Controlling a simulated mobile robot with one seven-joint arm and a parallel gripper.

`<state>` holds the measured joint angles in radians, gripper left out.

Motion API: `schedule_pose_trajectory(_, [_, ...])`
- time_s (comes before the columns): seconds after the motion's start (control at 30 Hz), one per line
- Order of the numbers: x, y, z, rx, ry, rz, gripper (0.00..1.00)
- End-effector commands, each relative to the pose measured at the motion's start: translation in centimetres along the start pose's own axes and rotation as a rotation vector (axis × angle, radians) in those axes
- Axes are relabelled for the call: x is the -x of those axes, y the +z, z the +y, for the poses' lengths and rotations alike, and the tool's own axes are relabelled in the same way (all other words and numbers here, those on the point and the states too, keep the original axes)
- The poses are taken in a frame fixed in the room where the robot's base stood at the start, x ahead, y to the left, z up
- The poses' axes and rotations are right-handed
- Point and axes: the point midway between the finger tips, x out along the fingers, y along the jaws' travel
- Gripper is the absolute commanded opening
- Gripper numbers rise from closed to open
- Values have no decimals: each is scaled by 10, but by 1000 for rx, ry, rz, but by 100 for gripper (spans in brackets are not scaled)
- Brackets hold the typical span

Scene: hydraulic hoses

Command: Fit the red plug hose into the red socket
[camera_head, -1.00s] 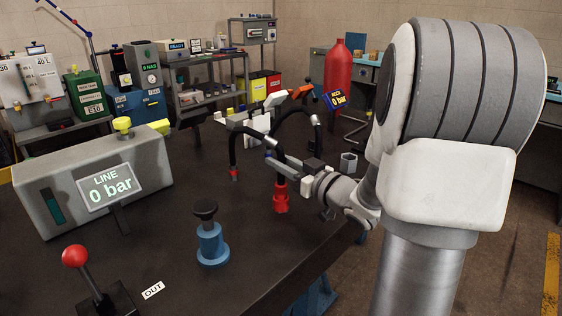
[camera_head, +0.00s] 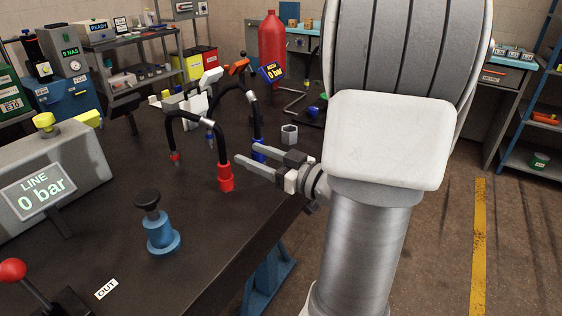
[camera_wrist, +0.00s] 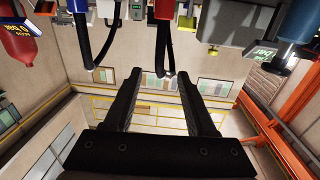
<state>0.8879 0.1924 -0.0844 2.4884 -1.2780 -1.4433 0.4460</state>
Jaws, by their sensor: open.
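The red plug hose is a black arch with a silver band. Its red plug end (camera_head: 226,178) stands upright at the table's right side, and its far end (camera_head: 175,158) has a small red ring. I cannot tell the red socket apart from the red plug end. My gripper (camera_head: 248,154) is open and empty, just right of the red plug and apart from it. In the wrist view, the hose with the red end (camera_wrist: 162,42) hangs beyond the fingers (camera_wrist: 154,82), between them in the picture. A blue plug (camera_head: 258,150) stands behind the fingers.
A blue cylinder with a black knob (camera_head: 158,232) stands at the front. The grey LINE gauge box (camera_head: 60,175) is at left, a red-knobbed lever (camera_head: 14,272) nearer. A grey hex piece (camera_head: 289,134) lies behind my gripper.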

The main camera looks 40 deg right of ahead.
Motion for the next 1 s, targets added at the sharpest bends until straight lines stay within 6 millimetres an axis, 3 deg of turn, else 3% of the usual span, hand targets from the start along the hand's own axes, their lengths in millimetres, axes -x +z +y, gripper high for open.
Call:
schedule_pose_trajectory(0.2, [47, -1, 0, -1, 4, 0, 56])
schedule_pose_trajectory(0.4, [68, 0, 0, 0, 1, 1, 56])
schedule_pose_trajectory(1.0, [72, 0, 0, 0, -1, 1, 56])
